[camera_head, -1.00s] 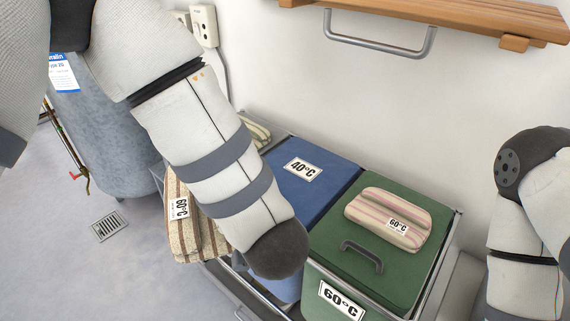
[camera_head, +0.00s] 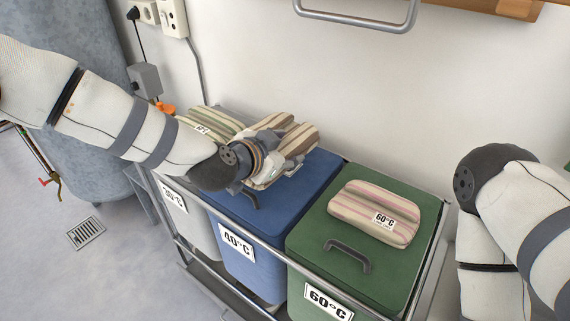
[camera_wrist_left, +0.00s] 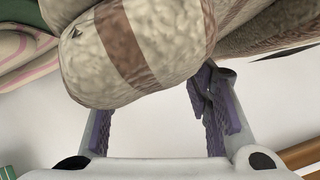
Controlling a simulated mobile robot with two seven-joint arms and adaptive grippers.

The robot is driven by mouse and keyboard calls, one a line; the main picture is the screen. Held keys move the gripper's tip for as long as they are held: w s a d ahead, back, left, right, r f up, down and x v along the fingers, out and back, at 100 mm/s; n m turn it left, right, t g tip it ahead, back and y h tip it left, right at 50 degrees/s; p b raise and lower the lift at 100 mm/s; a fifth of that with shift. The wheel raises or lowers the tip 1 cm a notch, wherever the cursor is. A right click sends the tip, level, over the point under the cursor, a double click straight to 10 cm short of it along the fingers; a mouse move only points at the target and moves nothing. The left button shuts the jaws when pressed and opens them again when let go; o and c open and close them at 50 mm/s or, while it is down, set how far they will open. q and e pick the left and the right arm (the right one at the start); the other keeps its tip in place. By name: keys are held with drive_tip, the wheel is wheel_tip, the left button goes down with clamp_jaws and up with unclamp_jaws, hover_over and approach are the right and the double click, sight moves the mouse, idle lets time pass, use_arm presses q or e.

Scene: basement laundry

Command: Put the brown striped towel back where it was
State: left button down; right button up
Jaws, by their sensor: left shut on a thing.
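The brown striped towel (camera_head: 301,137) is folded, beige with brown stripes, over the back of the blue 40°C bin (camera_head: 262,275). My left gripper (camera_head: 276,165) reaches over that bin and is shut on the towel, hiding part of it. I cannot tell if the towel touches the lid. In the left wrist view the towel (camera_wrist_left: 140,50) fills the upper middle, at the purple finger pads of the left gripper (camera_wrist_left: 160,110). My right arm is at the right; its gripper is out of view.
A pink striped towel (camera_head: 375,212) with a 60°C tag lies on the green bin (camera_head: 310,250). A green striped towel (camera_head: 212,124) lies on the grey bin (camera_head: 185,210). A metal rack frames the bins. A wall rail (camera_head: 355,22) hangs above.

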use_arm(q)
drive_tip(key=w+f, duration=0.2)
drive_tip(key=f, duration=0.1)
drive_tip(key=shift+w+d+f+b, duration=0.2)
drive_tip(key=shift+w+f+b, duration=0.05)
drive_tip(key=shift+w+b, duration=0.1)
drive_tip(key=f, duration=0.3)
drive_tip(key=shift+w+f+b, duration=0.2)
drive_tip(key=shift+b, duration=0.15)
drive_tip(key=shift+r, duration=0.2)
drive_tip(key=shift+f, duration=0.1)
use_arm(e)
drive_tip(key=shift+s+f+g, duration=0.3)
drive_tip(key=shift+s+f, duration=0.75)
use_arm(q)
drive_tip(key=c, duration=0.8)
unclamp_jaws()
